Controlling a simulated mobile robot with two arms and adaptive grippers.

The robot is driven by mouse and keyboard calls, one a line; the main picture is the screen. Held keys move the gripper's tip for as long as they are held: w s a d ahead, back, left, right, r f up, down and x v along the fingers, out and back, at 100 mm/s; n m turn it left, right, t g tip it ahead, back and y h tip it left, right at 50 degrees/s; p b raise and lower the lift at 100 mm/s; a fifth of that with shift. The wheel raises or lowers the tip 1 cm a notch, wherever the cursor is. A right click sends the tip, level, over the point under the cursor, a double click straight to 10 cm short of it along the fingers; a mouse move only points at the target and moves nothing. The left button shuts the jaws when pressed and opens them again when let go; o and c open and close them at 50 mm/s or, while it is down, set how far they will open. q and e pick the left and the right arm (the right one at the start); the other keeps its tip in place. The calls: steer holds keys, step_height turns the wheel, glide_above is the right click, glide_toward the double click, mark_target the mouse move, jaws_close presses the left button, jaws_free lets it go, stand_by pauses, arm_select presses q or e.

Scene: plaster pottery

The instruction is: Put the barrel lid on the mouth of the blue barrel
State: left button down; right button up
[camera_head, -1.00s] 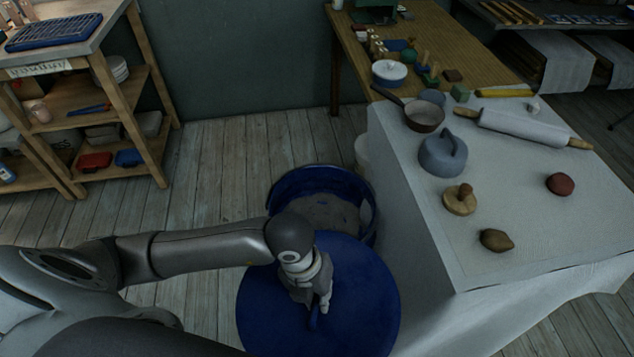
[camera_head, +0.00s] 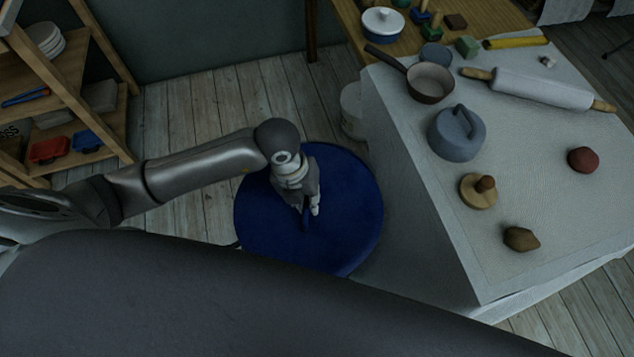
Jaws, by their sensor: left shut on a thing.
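The barrel lid (camera_head: 350,205) is a wide round blue disc with a small upright handle at its middle. My left gripper (camera_head: 308,212) is above the lid and is shut on its handle. The lid looks roughly level. The blue barrel is almost wholly hidden beneath the lid; only a thin dark edge (camera_head: 238,245) shows at the lid's left. I cannot tell whether the lid rests on the rim or is held above it. My right gripper is not in view.
A cloth-covered table (camera_head: 415,195) stands close to the lid's right, with a rolling pin (camera_head: 540,90), a pan (camera_head: 430,82) and a grey-blue lidded pot (camera_head: 457,135) on it. A wooden shelf (camera_head: 75,90) stands at left. Wooden floor (camera_head: 190,110) is clear between.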

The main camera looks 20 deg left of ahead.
arm_select(q)
steer(key=w+f, duration=0.4)
steer(key=w, duration=0.1)
steer(key=w+f, duration=0.2)
steer(key=w, duration=0.1)
steer(key=shift+a+f, duration=0.1)
steer(key=shift+a, duration=0.2)
steer(key=shift+w+f, duration=0.55)
steer(key=shift+f, duration=0.1)
step_height(320, 180, down, 3)
steer(key=shift+w+f, duration=0.1)
steer(key=shift+f, duration=0.05)
steer(key=shift+f, duration=0.15)
steer(key=c, duration=1.5)
jaws_free()
